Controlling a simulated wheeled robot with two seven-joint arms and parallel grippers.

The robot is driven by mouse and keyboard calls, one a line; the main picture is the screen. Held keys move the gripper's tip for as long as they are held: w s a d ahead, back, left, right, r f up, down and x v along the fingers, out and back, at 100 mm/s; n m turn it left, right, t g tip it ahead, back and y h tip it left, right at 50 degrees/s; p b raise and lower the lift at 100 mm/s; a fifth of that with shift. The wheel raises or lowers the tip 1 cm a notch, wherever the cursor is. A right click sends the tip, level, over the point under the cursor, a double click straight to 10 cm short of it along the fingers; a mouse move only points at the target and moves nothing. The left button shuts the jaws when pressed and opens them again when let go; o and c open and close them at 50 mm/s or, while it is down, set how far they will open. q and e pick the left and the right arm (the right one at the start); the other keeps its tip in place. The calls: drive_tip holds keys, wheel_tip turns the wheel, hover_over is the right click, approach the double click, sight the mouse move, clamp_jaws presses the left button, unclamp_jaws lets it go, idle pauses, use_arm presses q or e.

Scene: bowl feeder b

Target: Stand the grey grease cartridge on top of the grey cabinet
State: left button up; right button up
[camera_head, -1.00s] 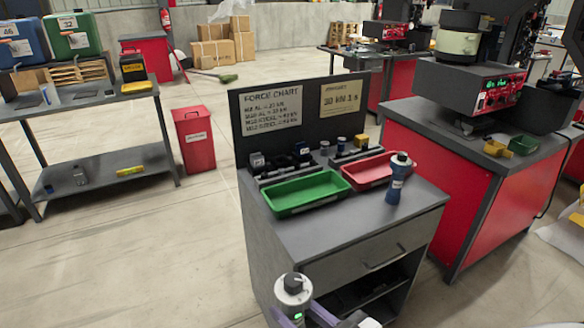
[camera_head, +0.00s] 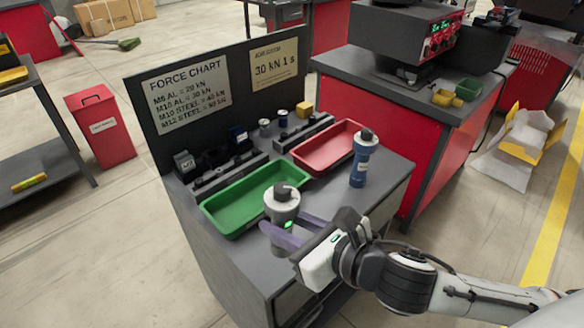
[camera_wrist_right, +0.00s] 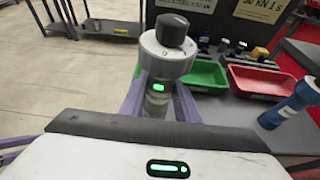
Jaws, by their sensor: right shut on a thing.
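The grey grease cartridge (camera_head: 282,204) has a white-grey body and a dark cap. It is upright between the fingers of my right gripper (camera_head: 288,236), which is shut on it. In the right wrist view the cartridge (camera_wrist_right: 167,52) stands between the two purple fingers of my gripper (camera_wrist_right: 160,105). The grey cabinet (camera_head: 330,212) has a dark grey top; the cartridge shows over its front left part, in front of the green tray. I cannot tell whether its base touches the top.
A green tray (camera_head: 212,216) and a red tray (camera_head: 302,158) lie on the cabinet. A blue bottle (camera_head: 360,165) with a dark cap stands on the right part. A force chart board (camera_head: 235,60) rises at the back. The top's front middle is clear.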

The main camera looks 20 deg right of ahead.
sight(271, 192)
drive_tip(key=shift+n+y, duration=0.7)
drive_tip(key=shift+n, duration=0.2)
drive_tip(key=w+r, duration=0.3)
drive_tip(key=w, duration=0.1)
drive_tip(key=shift+a+r, duration=0.25)
drive_tip(key=shift+r, duration=0.15)
drive_tip(key=shift+w+r+g, duration=0.15)
drive_tip(key=shift+r+g, duration=0.15)
drive_tip(key=shift+w+f, duration=0.1)
wheel_tip(271, 192, down, 10)
drive_tip(key=shift+r+b, duration=0.2)
drive_tip(key=shift+b, duration=0.65)
use_arm(q)
drive_tip(key=shift+w+f, duration=0.35)
drive_tip(key=shift+f, duration=0.3)
use_arm(e)
drive_tip(key=o, duration=1.2)
drive_tip(key=shift+f, duration=0.1)
use_arm(q)
drive_tip(key=shift+f, duration=0.1)
